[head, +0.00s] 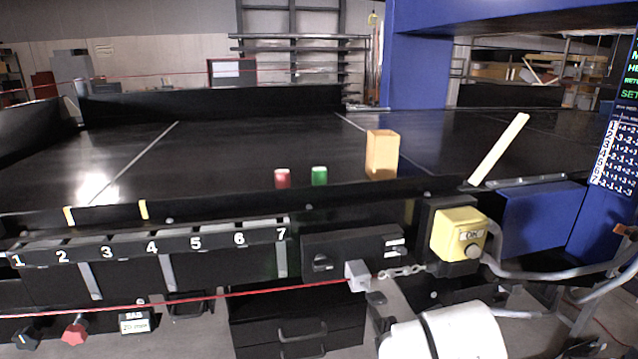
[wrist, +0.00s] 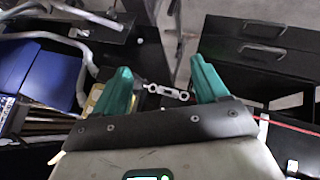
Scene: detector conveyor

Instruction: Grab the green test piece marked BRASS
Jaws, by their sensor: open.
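Neither test piece shows in the wrist view. The gripper's fingers are not seen in the head view.
A tan block (head: 382,155) stands right of the green piece. The conveyor's raised near edge runs in front of the pieces. A blue housing (head: 416,60) rises behind right.

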